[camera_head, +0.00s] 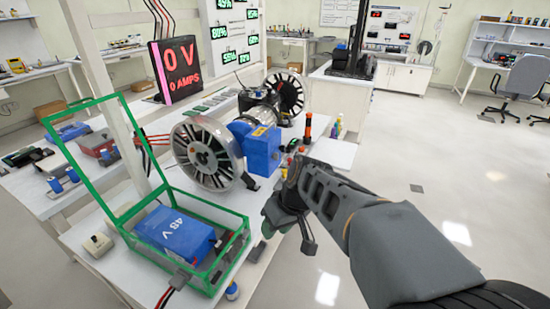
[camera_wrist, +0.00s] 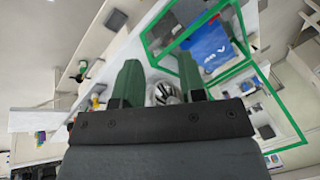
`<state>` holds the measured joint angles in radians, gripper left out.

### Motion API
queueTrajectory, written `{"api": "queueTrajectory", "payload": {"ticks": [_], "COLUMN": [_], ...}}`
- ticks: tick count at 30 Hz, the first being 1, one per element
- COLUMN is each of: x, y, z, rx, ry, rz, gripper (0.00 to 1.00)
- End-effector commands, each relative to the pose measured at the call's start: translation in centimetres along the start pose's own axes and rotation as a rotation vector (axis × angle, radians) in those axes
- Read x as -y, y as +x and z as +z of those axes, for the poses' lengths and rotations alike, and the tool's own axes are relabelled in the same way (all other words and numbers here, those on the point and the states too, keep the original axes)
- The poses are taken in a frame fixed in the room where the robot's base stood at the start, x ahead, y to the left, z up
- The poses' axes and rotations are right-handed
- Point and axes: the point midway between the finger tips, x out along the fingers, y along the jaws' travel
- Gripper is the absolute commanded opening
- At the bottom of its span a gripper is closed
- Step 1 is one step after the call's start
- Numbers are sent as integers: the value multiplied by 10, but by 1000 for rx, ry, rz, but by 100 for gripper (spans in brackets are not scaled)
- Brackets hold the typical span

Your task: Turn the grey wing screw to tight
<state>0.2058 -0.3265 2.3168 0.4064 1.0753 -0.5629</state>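I cannot make out the grey wing screw for certain in either view; it may be too small or hidden. The chassis rig stands on the white bench, with a large spoked wheel (camera_head: 207,152) at its near end and a blue box (camera_head: 262,150) beside it. My gripper (camera_head: 284,215) hangs over the bench's right edge, to the lower right of the wheel and apart from the rig. In the wrist view, the two green fingers of my gripper (camera_wrist: 160,68) are spread with nothing between them. The spoked wheel (camera_wrist: 166,94) shows beyond the gap.
A green open frame (camera_head: 182,194) holds a blue 48 V battery (camera_head: 176,232) left of my gripper. A display (camera_head: 176,68) reads 0 V and 0 AMPS. An orange-and-black tool (camera_head: 307,128) stands behind my gripper. The floor (camera_head: 430,170) to the right is clear.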

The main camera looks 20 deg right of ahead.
Motion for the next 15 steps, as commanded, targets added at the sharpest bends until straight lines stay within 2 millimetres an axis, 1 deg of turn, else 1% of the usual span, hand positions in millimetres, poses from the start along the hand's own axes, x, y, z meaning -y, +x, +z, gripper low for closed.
{"api": "queueTrajectory", "payload": {"ticks": [1, 2, 3, 5, 7, 8, 9, 11, 12, 15], "x": [-14, -19, -28, -46, -72, -84, -102, -128, -145, -183], "y": [12, 13, 14, 13, 9, 6, 2, -6, -10, -23], "z": [-13, -23, -36, -55, -76, -85, -94, -105, -111, -118], "rx": [-15, -41, -89, -188, -335, -404, -499, -641, -730, -927], "ry": [-19, -45, -83, -142, -213, -243, -285, -342, -378, -456], "rz": [-97, -157, -232, -330, -412, -435, -455, -464, -457, -411], "gripper": [37, 37, 37, 37, 37, 37, 37, 37, 37, 37]}}
